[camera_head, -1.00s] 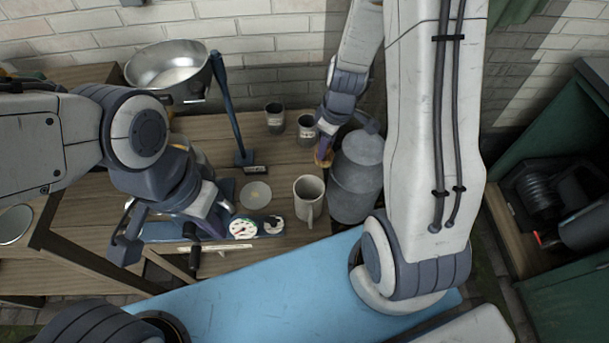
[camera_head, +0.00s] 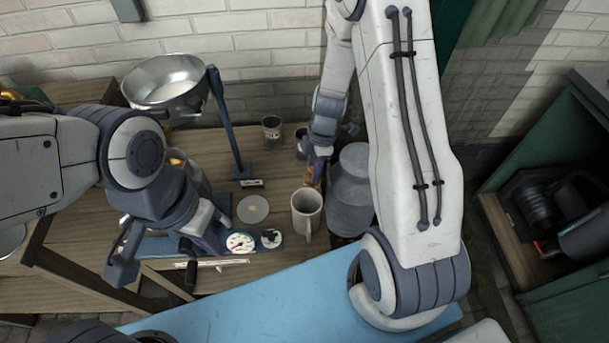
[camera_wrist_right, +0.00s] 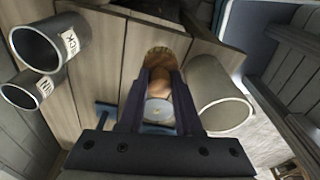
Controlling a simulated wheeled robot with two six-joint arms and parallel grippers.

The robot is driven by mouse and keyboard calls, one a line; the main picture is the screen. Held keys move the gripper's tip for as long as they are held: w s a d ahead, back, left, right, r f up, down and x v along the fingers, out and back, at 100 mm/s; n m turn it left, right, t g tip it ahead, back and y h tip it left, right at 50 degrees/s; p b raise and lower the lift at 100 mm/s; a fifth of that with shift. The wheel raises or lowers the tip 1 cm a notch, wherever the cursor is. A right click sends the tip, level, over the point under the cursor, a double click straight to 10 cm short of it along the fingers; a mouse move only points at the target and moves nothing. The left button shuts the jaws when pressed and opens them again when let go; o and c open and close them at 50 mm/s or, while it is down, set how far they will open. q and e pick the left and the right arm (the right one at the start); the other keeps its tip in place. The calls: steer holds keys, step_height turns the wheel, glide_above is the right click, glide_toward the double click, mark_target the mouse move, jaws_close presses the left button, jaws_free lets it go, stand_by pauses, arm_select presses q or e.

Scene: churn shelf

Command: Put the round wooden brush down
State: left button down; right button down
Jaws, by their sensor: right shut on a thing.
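The round wooden brush (camera_head: 311,175) is a small orange-brown piece in the head view, between the dark cups and the mug. In the right wrist view the brush (camera_wrist_right: 159,62) sits between the fingers, its round end beyond the tips. My right gripper (camera_head: 318,160) is shut on it, pointing down at the wooden bench (camera_head: 272,158). Whether the brush touches the bench I cannot tell. In the right wrist view the right gripper (camera_wrist_right: 160,85) frames a pale disc behind the brush. My left gripper (camera_head: 152,262) is open and empty over the bench's front left.
A grey mug (camera_head: 306,210) and a metal can (camera_head: 350,190) stand close to the brush. Two dark labelled cups (camera_wrist_right: 40,45) are on its other side. The pale disc (camera_head: 253,209), a blue stand (camera_head: 228,125) and round gauges (camera_head: 241,242) are to the left.

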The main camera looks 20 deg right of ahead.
mark_target(305, 178)
steer(key=shift+w+a+f, duration=0.3)
steer(key=shift+w+f, duration=0.15)
steer(key=shift+f, duration=0.5)
steer(key=shift+w+a+f, duration=0.25)
steer(key=shift+w+f, duration=0.15)
steer(key=shift+f, duration=0.6)
steer(key=shift+w+a+f, duration=0.3)
steer(key=shift+w+f, duration=0.15)
steer(key=shift+f, duration=0.5)
steer(key=shift+f+b, duration=0.2)
steer(key=shift+b, duration=0.1)
steer(key=c, duration=0.6)
jaws_free()
steer(key=shift+r, duration=0.1)
